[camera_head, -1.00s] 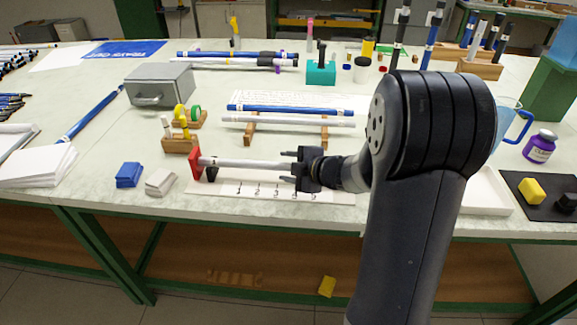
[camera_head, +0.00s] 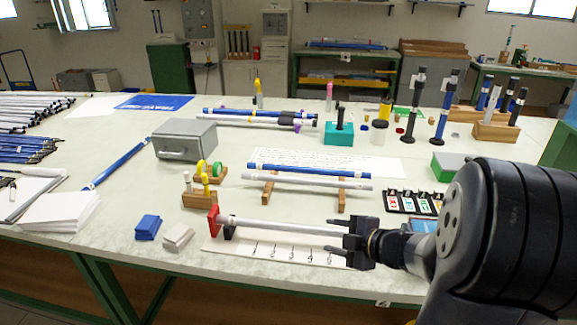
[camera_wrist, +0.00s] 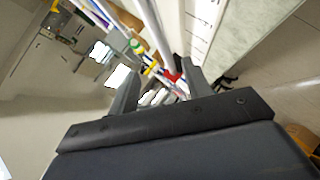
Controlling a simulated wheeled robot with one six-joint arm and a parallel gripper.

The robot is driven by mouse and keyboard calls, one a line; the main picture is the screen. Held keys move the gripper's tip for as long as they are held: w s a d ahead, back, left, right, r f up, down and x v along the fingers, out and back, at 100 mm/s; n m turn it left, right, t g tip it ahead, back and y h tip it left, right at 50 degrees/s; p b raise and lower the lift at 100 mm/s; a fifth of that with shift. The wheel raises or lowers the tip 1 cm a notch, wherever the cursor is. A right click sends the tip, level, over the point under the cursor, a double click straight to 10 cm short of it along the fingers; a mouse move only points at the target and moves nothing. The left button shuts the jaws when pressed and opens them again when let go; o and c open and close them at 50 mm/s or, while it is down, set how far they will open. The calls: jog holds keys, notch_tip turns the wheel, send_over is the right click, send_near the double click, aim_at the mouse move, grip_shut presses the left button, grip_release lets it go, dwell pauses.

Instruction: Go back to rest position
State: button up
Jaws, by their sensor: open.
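My gripper (camera_head: 338,237) is open at the right end of a pale grey rod (camera_head: 280,226). Its two fingers stand apart, and in the head view the rod's end appears to reach in near them; I cannot tell whether they touch it. The rod lies along a white numbered board (camera_head: 225,247), its left end at a red stop (camera_head: 213,220). In the wrist view the gripper (camera_wrist: 160,85) shows its fingers spread, with the red stop (camera_wrist: 172,76) small between them.
Behind the board, a blue rod (camera_head: 300,170) and a white rod (camera_head: 310,182) lie on wooden supports (camera_head: 268,189). A grey box (camera_head: 185,140), a wooden holder (camera_head: 200,200), blue block (camera_head: 148,227) and black card tray (camera_head: 412,202) stand around.

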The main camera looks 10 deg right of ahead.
aim_at(303, 229)
jog(key=shift+w, duration=0.1)
jog(key=b+x, duration=0.2)
jog(key=x, duration=0.8)
jog(key=shift+w+a+f, duration=0.2)
jog(key=shift+w, duration=0.05)
jog(key=shift+d, duration=0.3)
jog(key=shift+s+a, duration=0.1)
